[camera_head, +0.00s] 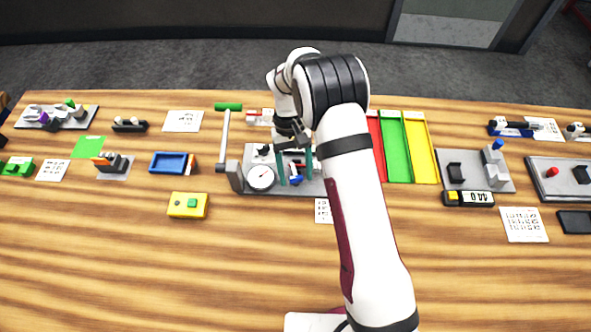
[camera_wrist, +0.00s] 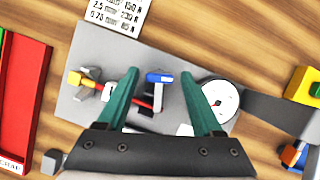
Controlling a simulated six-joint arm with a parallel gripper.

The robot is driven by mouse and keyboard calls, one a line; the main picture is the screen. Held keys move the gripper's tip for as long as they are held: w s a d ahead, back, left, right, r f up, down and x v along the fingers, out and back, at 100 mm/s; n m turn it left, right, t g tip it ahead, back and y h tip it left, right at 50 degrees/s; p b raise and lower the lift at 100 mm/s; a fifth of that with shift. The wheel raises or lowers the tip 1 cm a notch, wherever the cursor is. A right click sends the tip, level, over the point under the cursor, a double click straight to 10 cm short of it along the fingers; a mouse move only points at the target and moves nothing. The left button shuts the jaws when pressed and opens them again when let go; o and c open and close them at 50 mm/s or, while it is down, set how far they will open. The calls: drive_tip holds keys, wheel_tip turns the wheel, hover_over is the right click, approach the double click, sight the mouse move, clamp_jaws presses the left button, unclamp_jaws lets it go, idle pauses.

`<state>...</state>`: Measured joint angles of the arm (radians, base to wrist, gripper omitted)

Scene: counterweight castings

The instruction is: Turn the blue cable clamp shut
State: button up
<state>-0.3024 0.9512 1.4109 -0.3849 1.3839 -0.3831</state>
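The blue cable clamp (camera_wrist: 160,77) shows in the wrist view as a small blue bar on a grey stem, standing on a grey plate (camera_wrist: 85,122). In the head view the blue clamp (camera_head: 296,180) is a small patch beside my fingers. My gripper (camera_wrist: 160,73) has two green fingers, spread apart, one to each side of the blue bar in the wrist view. A visible gap separates each finger from the bar. In the head view my gripper (camera_head: 296,174) points down over the plate. I cannot tell the exact height of the fingertips over the clamp.
A round dial gauge (camera_wrist: 220,98) sits on the plate right of the clamp in the wrist view. A red cable and a grey knob-like part (camera_wrist: 88,88) are on its left. Red, green and yellow trays (camera_head: 406,147) stand to the right. Bare wood lies in front.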

clamp_jaws()
drive_tip(key=m+y, duration=0.1)
drive_tip(key=m, duration=0.2)
drive_tip(key=shift+d, duration=0.1)
drive_tip(key=shift+o, duration=0.8)
unclamp_jaws()
drive_tip(key=v, duration=1.5)
drive_tip(key=shift+w+r, duration=0.3)
drive_tip(key=shift+w, duration=0.05)
